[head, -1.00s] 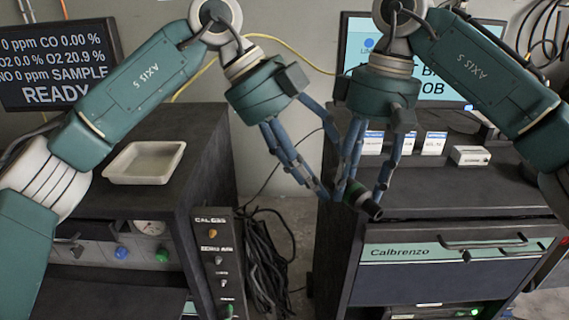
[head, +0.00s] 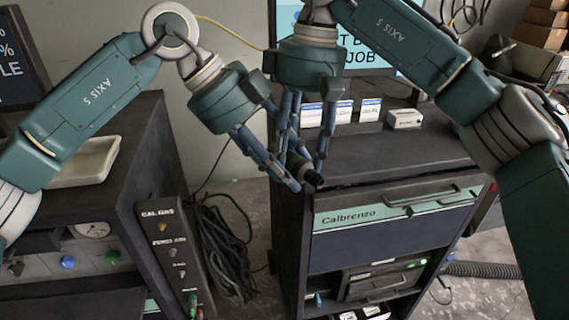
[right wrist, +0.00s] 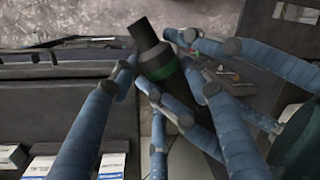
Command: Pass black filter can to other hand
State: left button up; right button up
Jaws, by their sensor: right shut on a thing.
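The black filter can (head: 313,179), dark with a green band, is held tilted in front of the right cabinet's top edge. It also shows in the right wrist view (right wrist: 163,68). My right gripper (head: 306,166) points down and is shut on the can. My left gripper (head: 289,172) reaches in from the left, its fingers spread and overlapping the right fingers around the can. In the right wrist view, the left gripper's fingers (right wrist: 168,62) lie on either side of the can. Crossing fingers hide much of the can, and left finger contact is unclear.
The Calbrenzo cabinet (head: 390,221) stands below, with cards (head: 343,112) and a small white box (head: 404,118) on top. A pale tray (head: 88,165) sits on the left cabinet. Cables (head: 228,250) hang in the gap between cabinets.

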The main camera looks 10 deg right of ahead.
jog(key=o, duration=1.3)
jog(key=shift+c, duration=0.2)
jog(key=shift+r, duration=0.1)
